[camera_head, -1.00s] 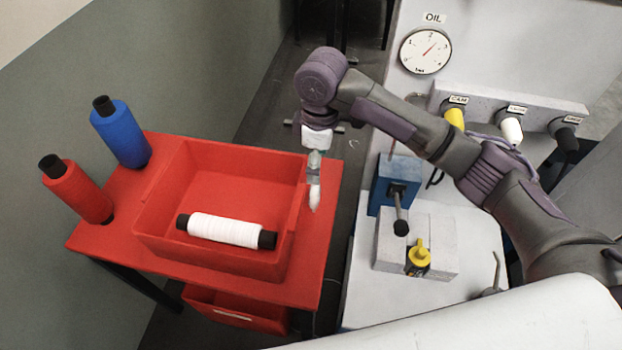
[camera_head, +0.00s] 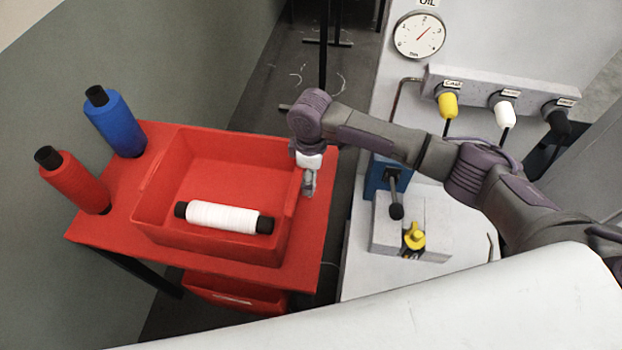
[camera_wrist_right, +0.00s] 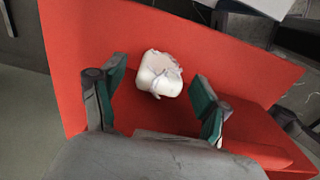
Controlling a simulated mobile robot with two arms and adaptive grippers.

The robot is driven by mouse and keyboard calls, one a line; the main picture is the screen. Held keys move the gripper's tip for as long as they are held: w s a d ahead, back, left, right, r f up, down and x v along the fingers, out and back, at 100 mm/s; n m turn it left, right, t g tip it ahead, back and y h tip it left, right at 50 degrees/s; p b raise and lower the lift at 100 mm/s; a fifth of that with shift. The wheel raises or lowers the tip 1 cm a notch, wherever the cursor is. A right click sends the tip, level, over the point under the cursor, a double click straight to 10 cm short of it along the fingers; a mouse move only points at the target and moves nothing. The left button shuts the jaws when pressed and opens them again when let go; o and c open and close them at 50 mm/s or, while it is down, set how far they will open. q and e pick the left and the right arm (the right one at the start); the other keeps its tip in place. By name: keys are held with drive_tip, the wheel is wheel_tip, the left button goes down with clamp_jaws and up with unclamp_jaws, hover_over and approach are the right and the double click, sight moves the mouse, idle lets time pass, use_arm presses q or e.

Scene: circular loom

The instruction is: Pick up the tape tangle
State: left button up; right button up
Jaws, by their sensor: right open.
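The tape tangle (camera_wrist_right: 160,74) is a small white, crumpled bundle with loose pale strands. In the right wrist view it lies on the red cart top (camera_wrist_right: 230,65), between and just beyond my fingertips. My right gripper (camera_wrist_right: 159,72) is open, one finger on each side of the tangle's line, and I see no contact. In the head view my right gripper (camera_head: 308,186) points down over the right strip of the cart top, beside the red bin; the tangle cannot be made out there. My left gripper is not in view.
The red bin (camera_head: 225,152) holds a white spool (camera_head: 222,217). Blue (camera_head: 117,126) and red (camera_head: 75,184) spools stand at the cart's left. Right of a floor gap is a machine bench with a blue block (camera_head: 376,178) and a yellow knob (camera_head: 414,238).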

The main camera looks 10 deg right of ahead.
drive_tip(key=shift+f, duration=0.7)
drive_tip(key=c, duration=1)
drive_tip(key=shift+c, duration=0.2)
drive_tip(key=shift+r, duration=0.1)
drive_tip(key=shift+w+r, duration=0.1)
drive_tip(key=shift+r, duration=0.45)
wheel_tip(320, 180, up, 3)
drive_tip(key=shift+f, duration=0.2)
drive_tip(key=s+d+r, duration=0.7)
drive_tip(key=s, duration=0.2)
drive_tip(key=shift+s+b, duration=0.25)
drive_tip(key=shift+b, duration=0.15)
drive_tip(key=shift+r, duration=0.1)
